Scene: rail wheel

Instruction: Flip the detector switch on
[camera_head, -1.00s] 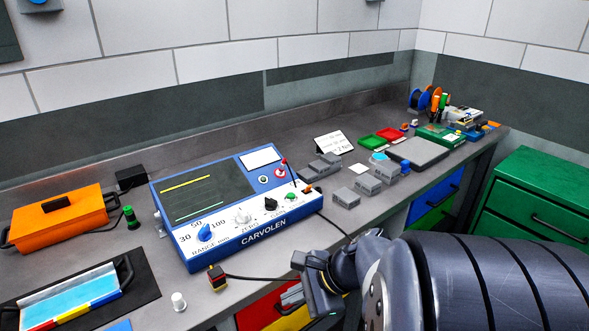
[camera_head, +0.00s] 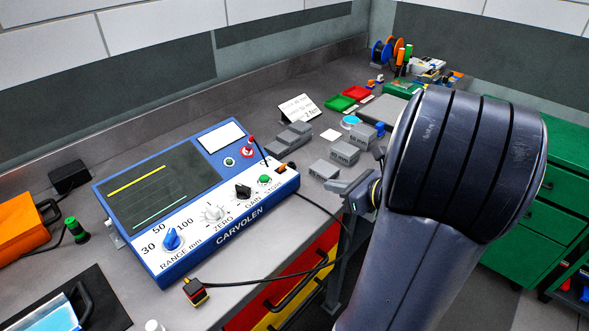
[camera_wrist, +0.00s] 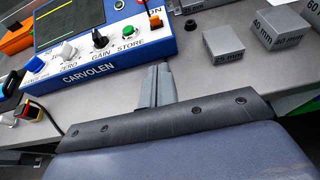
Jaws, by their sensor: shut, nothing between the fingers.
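The blue and white CARVOLEN detector (camera_head: 205,200) stands on the bench. At the right end of its panel is a small orange-brown switch (camera_head: 282,168), which also shows in the wrist view (camera_wrist: 155,21) beside an ON mark. Its position is too small to tell. A thin dark rod rises beside it. My gripper (camera_head: 330,185) is to the right of the detector's right end, apart from it. In the wrist view my gripper (camera_wrist: 159,68) is shut and empty, pointing toward the switch corner, with a gap between.
Marked grey blocks (camera_head: 324,169) stand close right of the detector. A cable with a yellow-black plug (camera_head: 195,291) runs along the front edge.

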